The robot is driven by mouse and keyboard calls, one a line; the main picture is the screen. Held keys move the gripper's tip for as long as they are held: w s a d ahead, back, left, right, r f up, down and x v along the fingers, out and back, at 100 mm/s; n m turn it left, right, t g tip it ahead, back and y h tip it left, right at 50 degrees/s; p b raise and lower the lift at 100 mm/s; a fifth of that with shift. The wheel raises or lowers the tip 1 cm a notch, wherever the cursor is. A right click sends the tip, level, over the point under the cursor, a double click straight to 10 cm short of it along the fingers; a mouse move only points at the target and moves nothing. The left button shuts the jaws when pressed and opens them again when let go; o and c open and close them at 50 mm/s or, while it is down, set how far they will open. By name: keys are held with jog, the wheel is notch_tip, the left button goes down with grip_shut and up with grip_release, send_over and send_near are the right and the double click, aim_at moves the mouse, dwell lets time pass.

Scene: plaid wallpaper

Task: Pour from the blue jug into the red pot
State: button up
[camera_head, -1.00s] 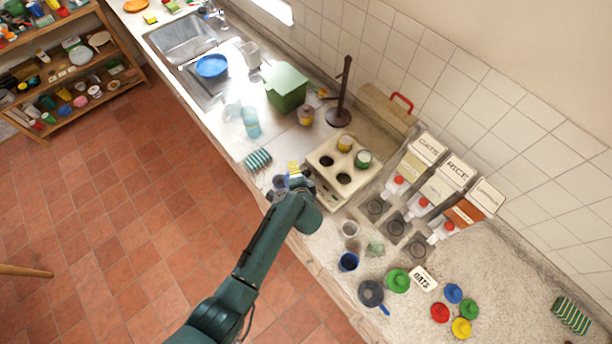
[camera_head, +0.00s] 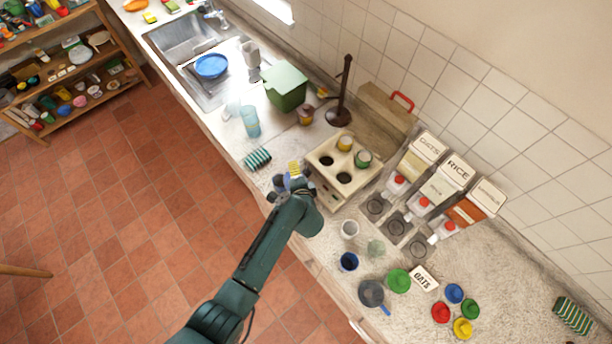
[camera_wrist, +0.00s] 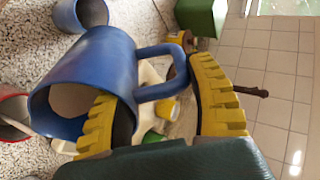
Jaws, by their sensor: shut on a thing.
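The blue jug (camera_wrist: 88,72) fills the left half of the wrist view, tilted, with its open mouth facing lower left. Its looped handle reaches right between the yellow fingers of my gripper (camera_wrist: 165,115). My gripper is shut on the jug; the exact contact is partly hidden. In the head view my gripper (camera_head: 290,181) is over the front counter edge, left of the cream block, and mostly hides the jug. A red rim, probably the red pot (camera_wrist: 14,118), is cut off at the left edge of the wrist view.
A cream block with round holes (camera_head: 325,183) stands just right of my gripper. A striped sponge (camera_head: 258,159) and a light-blue cup (camera_head: 250,121) lie beyond it. Cereal dispensers (camera_head: 440,180) line the wall.

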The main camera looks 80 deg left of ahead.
jog(key=shift+w+d+y+b, duration=0.1)
jog(key=shift+d+y+b, duration=0.35)
jog(key=shift+b, duration=0.45)
dwell(1.4)
